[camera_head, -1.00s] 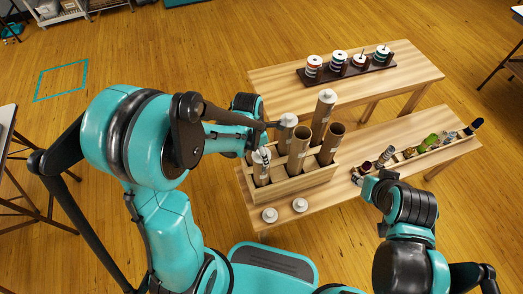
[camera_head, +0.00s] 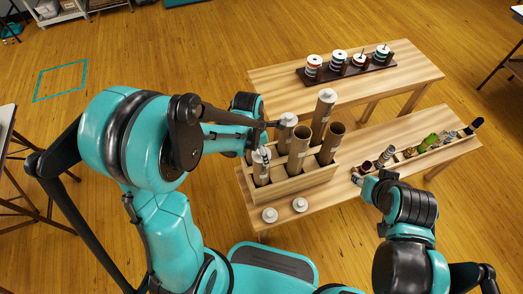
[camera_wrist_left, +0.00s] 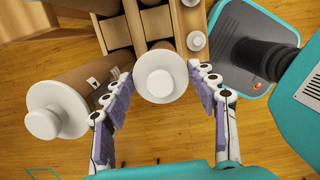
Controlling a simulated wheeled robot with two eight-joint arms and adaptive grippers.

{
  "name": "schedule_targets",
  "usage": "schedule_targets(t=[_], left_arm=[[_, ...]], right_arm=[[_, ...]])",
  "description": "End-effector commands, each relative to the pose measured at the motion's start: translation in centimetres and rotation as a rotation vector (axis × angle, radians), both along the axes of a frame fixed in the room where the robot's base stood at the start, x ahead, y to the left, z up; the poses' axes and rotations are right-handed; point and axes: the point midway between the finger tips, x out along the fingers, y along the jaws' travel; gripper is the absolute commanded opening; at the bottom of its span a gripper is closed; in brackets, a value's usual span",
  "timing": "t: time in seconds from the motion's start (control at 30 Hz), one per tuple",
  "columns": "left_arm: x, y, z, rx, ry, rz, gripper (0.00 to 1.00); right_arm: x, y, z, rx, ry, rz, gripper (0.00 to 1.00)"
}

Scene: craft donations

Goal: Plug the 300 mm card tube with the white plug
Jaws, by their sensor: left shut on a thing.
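My left gripper (camera_head: 262,157) is at the top of a card tube (camera_head: 263,174) in the front left of the wooden rack. In the left wrist view its fingers (camera_wrist_left: 158,88) are on both sides of a white plug (camera_wrist_left: 158,76), shut on it. The plug is over that tube's mouth; I cannot tell how deep it sits. Two more tubes carry white plugs, a tall one (camera_head: 323,118) and a shorter one (camera_head: 286,135). Two tubes (camera_head: 299,150) (camera_head: 330,146) stand open. The tube labels are too small to read. My right gripper (camera_head: 362,182) is near small items; its jaws are unclear.
The rack (camera_head: 292,187) stands on the near wooden table. Two loose white plugs (camera_head: 269,215) (camera_head: 300,205) lie in front of it. A long tray (camera_head: 410,155) with several small items is at the right. A spool stand (camera_head: 347,75) is on the far table.

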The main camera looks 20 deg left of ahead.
Motion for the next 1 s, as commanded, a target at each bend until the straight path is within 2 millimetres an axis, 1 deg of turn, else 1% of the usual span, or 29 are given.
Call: schedule_targets(t=[0.27, 0.8, 0.83, 0.87, 1.0], left_arm=[[0.0, 0.0, -0.1, 0.000, 0.000, 0.000, 0.45], [0.0, 0.0, -1.2, 0.000, 0.000, 0.000, 0.45], [0.0, 0.0, -1.2, 0.000, 0.000, 0.000, 0.61], [0.0, 0.0, -1.2, 0.000, 0.000, 0.000, 0.67], [0.0, 0.0, -1.1, 0.000, 0.000, 0.000, 0.67]], right_arm=[[0.0, 0.0, -0.1, 0.000, 0.000, 0.000, 0.40], [0.0, 0.0, -1.1, 0.000, 0.000, 0.000, 0.40], [0.0, 0.0, -1.1, 0.000, 0.000, 0.000, 0.40], [0.0, 0.0, -1.0, 0.000, 0.000, 0.000, 0.40], [0.0, 0.0, -1.0, 0.000, 0.000, 0.000, 0.40]])
